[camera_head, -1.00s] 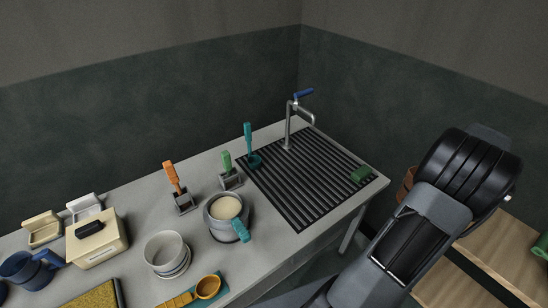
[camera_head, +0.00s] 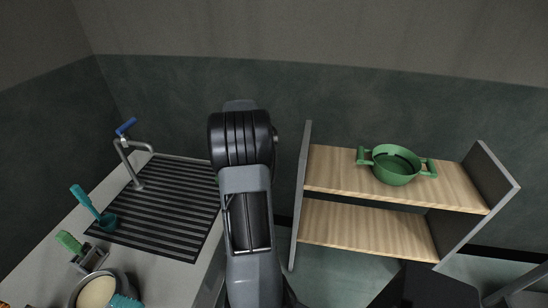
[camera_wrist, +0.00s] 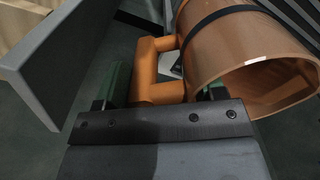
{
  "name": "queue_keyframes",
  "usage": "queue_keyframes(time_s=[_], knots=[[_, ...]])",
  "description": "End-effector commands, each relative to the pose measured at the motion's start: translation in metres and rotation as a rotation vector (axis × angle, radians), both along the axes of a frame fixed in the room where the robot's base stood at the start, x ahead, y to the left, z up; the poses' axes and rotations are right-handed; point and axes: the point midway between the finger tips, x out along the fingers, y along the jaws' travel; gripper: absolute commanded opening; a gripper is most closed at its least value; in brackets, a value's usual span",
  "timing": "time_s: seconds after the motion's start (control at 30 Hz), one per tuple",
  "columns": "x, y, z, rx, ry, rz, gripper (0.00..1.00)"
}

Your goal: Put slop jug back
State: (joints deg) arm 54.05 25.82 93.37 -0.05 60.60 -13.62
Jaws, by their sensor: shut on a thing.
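The jug, which I take to be the slop jug (camera_wrist: 235,50), is copper-brown with a dark band and an orange handle (camera_wrist: 146,68). It fills the upper right of the wrist view, its open mouth facing the lower right. My gripper (camera_wrist: 160,92) is shut on the handle, with a green-looking finger on each side. In the head view my arm hides the gripper and the jug. A two-level wooden shelf unit (camera_head: 335,170) with grey side panels stands to the right of my arm. Its lower board (camera_head: 365,228) looks bare.
A green two-handled pot (camera_head: 397,165) sits on the upper board. The shelf's grey side panel (camera_wrist: 68,60) is close at the left in the wrist view. The sink counter (camera_head: 165,270) at left holds a ridged drainboard (camera_head: 165,213), a tap (camera_head: 130,160) and a grey pot (camera_head: 80,294).

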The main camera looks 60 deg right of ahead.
Motion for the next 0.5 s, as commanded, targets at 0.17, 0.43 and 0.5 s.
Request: queue_keyframes(time_s=[0.17,0.43,0.5], knots=[[0.063,0.072,-0.023,0.002,0.001,0.132,0.0],[0.117,0.182,-0.061,0.002,0.001,0.152,0.0],[0.123,0.203,-0.07,0.001,0.0,0.122,0.0]])
